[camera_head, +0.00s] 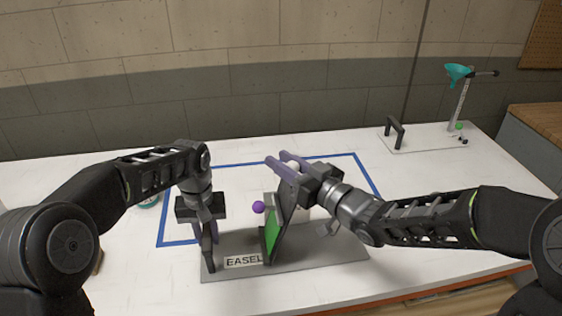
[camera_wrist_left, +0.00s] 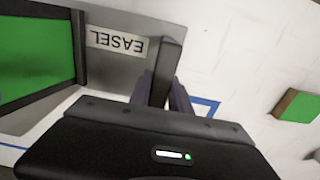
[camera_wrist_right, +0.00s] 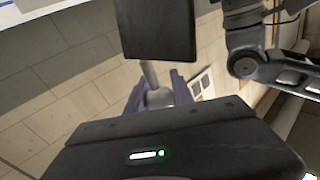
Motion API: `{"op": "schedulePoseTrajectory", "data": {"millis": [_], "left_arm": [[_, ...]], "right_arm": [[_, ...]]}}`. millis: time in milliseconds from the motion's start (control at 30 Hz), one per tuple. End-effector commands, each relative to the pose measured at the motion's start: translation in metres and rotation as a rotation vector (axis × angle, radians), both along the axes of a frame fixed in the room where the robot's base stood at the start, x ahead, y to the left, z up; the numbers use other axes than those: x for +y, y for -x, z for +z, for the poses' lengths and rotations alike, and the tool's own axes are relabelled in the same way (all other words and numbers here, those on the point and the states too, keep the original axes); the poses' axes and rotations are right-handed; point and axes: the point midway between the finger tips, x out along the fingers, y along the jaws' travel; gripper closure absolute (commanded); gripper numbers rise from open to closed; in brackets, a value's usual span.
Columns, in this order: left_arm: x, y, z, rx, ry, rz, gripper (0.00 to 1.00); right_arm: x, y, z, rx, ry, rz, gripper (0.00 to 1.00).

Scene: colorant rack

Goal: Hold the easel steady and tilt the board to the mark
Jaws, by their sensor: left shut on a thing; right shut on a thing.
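The easel has a grey base plate (camera_head: 335,262) with an EASEL label (camera_head: 244,261), also readable upside down in the left wrist view (camera_wrist_left: 118,42). Its dark-framed green board (camera_head: 273,238) stands tilted on the plate. A purple ball (camera_head: 258,207) shows just left of the board. My left gripper (camera_head: 208,242) is shut on the dark upright handle (camera_wrist_left: 168,65) at the plate's left end. My right gripper (camera_head: 288,165) is shut on a pale round knob (camera_wrist_right: 160,97) on a stem at the board's upper edge. The gripper and arm hide part of the board's back.
Blue tape (camera_head: 230,178) outlines an area around the easel. A plate (camera_head: 430,138) at the back right carries a handle (camera_head: 394,130) and a stand with a teal funnel (camera_head: 457,72). A green-topped block (camera_wrist_left: 298,105) lies on the white table. The table behind the easel is clear.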

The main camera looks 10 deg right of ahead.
Motion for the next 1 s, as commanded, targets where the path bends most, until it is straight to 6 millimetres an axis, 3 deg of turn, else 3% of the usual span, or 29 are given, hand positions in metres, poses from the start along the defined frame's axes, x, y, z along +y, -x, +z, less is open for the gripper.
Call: {"op": "schedulePoseTrajectory", "data": {"millis": [367, 800, 1000], "left_arm": [[0.002, 0.000, 0.000, 0.000, -0.003, 0.002, 1.00], [0.004, 0.000, 0.000, 0.000, -0.005, 0.002, 1.00], [0.004, -0.001, 0.000, 0.000, -0.006, 0.002, 1.00]], "right_arm": [[-0.028, -0.003, -0.009, 0.009, -0.079, -0.018, 1.00], [-0.098, -0.002, -0.040, 0.015, -0.361, -0.019, 1.00], [-0.118, -0.002, -0.053, 0.015, -0.455, -0.016, 1.00]]}}
